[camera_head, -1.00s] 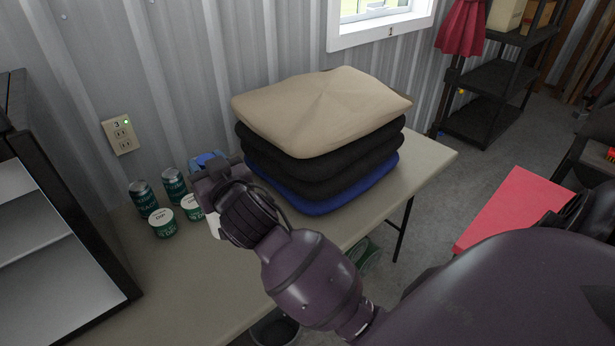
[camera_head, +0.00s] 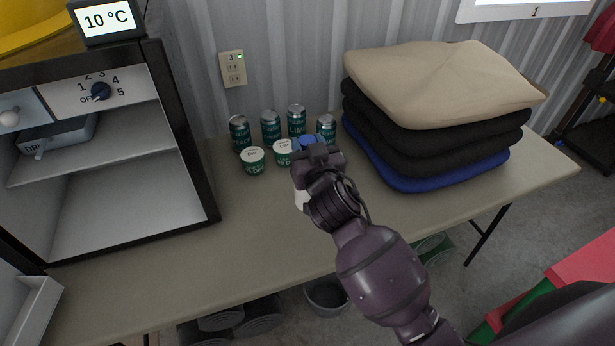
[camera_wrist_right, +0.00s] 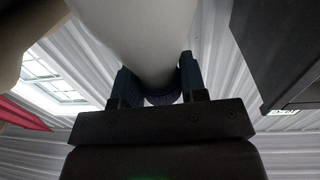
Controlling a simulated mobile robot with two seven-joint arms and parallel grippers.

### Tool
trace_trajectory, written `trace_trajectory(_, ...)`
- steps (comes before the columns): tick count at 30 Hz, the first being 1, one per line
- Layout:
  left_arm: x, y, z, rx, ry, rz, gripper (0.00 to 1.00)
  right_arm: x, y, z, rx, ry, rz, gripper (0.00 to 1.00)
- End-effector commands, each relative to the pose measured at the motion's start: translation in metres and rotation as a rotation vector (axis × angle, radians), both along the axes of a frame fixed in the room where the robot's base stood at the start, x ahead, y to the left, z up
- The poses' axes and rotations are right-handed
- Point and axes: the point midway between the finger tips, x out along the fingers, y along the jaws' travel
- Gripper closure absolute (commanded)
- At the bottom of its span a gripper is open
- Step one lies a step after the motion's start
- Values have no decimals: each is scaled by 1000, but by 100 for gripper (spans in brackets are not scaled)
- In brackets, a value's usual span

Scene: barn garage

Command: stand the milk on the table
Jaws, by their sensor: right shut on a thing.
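My right gripper (camera_head: 308,150) is shut on the milk, a white bottle with a blue cap. In the head view, a bit of the white milk (camera_head: 300,199) shows below the gripper; the rest is hidden behind my gripper and wrist. In the right wrist view, the white milk bottle (camera_wrist_right: 140,35) extends away from the gripper (camera_wrist_right: 160,90), whose fingers close around its neck end. The gripper is above the table (camera_head: 250,230), to the right of two small tubs. I cannot tell whether the milk touches the table. My left gripper is not in view.
Several green cans (camera_head: 271,128) and two white-lidded tubs (camera_head: 253,160) stand by the wall. Folded cloths (camera_head: 440,90) are stacked at right. An open fridge (camera_head: 130,215) stands at left. The front middle of the table is clear; a bucket (camera_head: 326,296) is below.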

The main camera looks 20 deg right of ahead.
Motion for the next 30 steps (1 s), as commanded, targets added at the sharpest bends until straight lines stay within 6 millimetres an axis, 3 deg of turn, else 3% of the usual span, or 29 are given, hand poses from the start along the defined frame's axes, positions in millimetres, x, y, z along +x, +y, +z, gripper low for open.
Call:
trace_trajectory(1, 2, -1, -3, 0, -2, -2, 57, 0, 0, -15, 0, 6, 0, 100)
trace_trajectory(3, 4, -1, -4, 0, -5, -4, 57, 0, 0, -27, 1, 5, 0, 100)
trace_trajectory(12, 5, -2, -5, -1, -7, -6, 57, 0, 0, -48, 2, -1, 0, 100)
trace_trajectory(19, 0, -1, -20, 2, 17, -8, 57, 0, 0, -81, 1, 4, -1, 100)
trace_trajectory(30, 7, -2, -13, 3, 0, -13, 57, 0, 0, -86, 1, -3, 1, 100)
